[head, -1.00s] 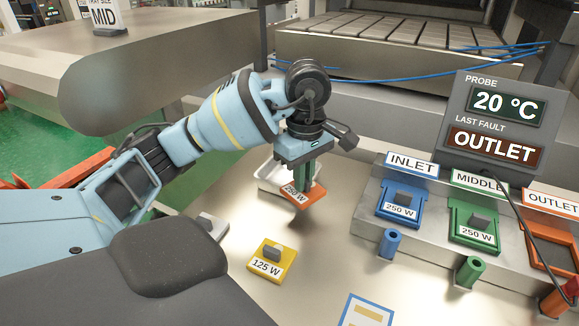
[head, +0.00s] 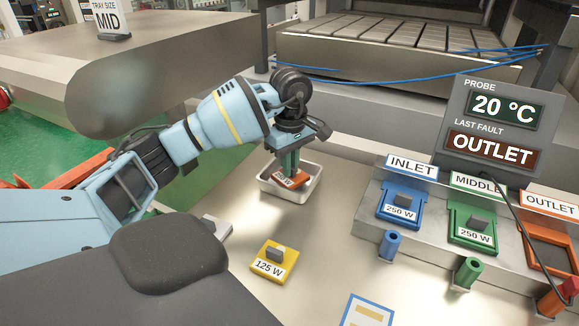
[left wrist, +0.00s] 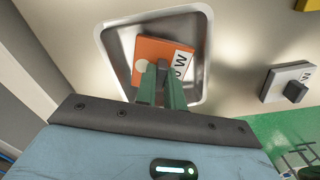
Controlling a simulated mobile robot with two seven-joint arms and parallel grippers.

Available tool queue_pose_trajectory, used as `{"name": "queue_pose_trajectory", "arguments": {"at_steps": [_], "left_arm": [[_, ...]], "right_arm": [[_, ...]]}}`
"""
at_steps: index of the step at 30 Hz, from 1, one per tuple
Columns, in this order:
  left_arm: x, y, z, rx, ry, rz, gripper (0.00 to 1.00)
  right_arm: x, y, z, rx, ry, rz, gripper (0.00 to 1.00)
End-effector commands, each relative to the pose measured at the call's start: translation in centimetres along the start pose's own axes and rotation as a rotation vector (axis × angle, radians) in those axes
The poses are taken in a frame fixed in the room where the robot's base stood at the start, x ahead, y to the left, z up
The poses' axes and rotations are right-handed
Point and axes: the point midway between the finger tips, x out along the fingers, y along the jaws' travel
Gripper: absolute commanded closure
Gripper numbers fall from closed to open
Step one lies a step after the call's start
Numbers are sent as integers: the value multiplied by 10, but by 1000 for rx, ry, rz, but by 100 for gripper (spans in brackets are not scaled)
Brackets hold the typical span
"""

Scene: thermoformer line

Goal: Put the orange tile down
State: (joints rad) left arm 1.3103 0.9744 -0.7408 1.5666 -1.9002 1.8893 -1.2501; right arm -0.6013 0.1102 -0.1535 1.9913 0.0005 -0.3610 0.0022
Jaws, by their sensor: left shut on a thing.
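The orange tile (head: 291,181) with a white label is in my left gripper (head: 289,172). The tile hangs over or just inside a white tray (head: 313,190) at the middle of the bench; I cannot tell whether it touches the tray's floor. In the left wrist view the green fingers (left wrist: 161,85) are shut on the tile's dark grip, and the orange tile (left wrist: 153,49) shows within the rim of the tray (left wrist: 207,28). My right gripper is not in view.
A yellow 125 W tile (head: 273,261) lies on the bench, with a grey-white tile (head: 216,228) left of it. To the right stand the blue inlet slot (head: 400,207), the green middle slot (head: 473,228), both holding 250 W tiles, and the orange outlet slot (head: 552,252), which looks empty.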

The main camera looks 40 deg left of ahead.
Motion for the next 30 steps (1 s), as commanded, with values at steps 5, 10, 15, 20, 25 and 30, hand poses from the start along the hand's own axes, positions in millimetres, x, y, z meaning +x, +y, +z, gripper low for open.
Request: {"name": "queue_pose_trajectory", "arguments": {"at_steps": [5,10,15,20,25,30], "left_arm": [[9,0,0,0,1,4,100],[10,0,0,0,0,3,100],[14,0,0,0,0,2,87],[13,0,0,-1,0,3,68],[13,0,0,-1,0,3,68],[8,0,0,0,0,4,68]], "right_arm": [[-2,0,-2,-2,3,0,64],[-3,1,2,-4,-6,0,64],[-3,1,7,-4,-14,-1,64],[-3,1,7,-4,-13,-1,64],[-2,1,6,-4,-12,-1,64],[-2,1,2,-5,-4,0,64]]}}
